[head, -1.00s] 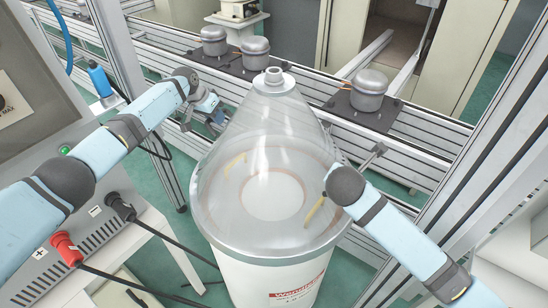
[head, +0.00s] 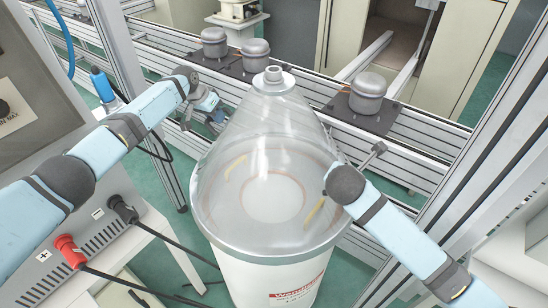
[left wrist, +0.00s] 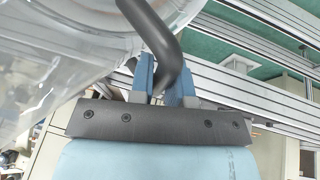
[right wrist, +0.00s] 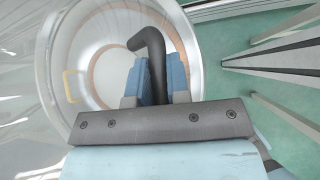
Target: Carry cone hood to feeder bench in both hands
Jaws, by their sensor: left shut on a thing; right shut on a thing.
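The cone hood (head: 262,130) is a clear cone with a grey cap, in the middle of the head view. It stands upright over a white drum (head: 243,277); I cannot tell whether its rim rests on the drum. My left gripper (head: 213,112) is at the hood's far left side. In the left wrist view its blue fingers (left wrist: 165,82) are shut on a dark bent handle (left wrist: 155,25). My right gripper's blue fingers (right wrist: 156,82) are shut on the other dark handle (right wrist: 152,45). In the head view my right wrist hides those fingers. I cannot identify the feeder bench.
An aluminium-framed line (head: 310,108) with grey compressors (head: 368,88) on dark plates runs behind the hood. A machine with red (head: 68,250) and black plugs and cables stands at left. An aluminium post (head: 480,160) rises at right. Green floor shows between them.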

